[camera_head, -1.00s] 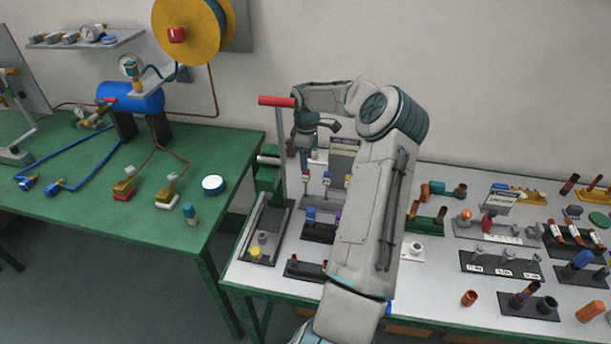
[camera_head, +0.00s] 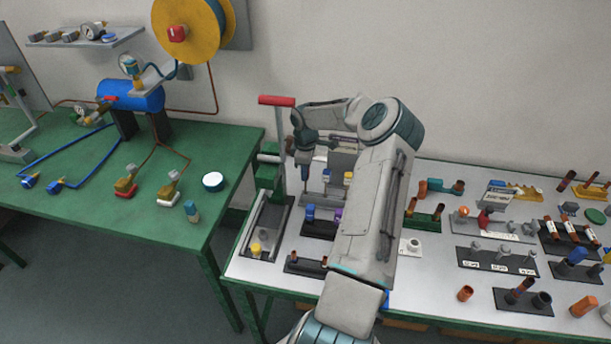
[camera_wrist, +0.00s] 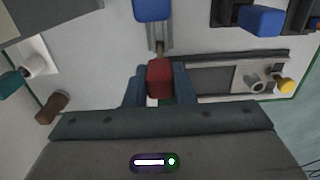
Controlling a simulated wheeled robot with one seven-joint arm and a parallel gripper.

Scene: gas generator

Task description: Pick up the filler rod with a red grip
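The filler rod's red grip (camera_wrist: 160,78) shows in the wrist view between the two fingers of my gripper (camera_wrist: 160,88). Both fingers lie close against its sides, and the gripper looks shut on it. In the head view my gripper (camera_head: 304,172) points down at the left end of the filler rod stand and hides the red grip. The rods with a blue grip (camera_head: 327,174) and a yellow grip (camera_head: 348,178) stand to its right. Whether the red-gripped rod is still seated in the stand cannot be told.
A press with a red-topped lever (camera_head: 277,101) stands close to the left of my gripper. Blue-capped parts in a dark holder (camera_head: 318,228) stand in front. More holders with small parts fill the table's right side. The green table (camera_head: 130,200) is to the left.

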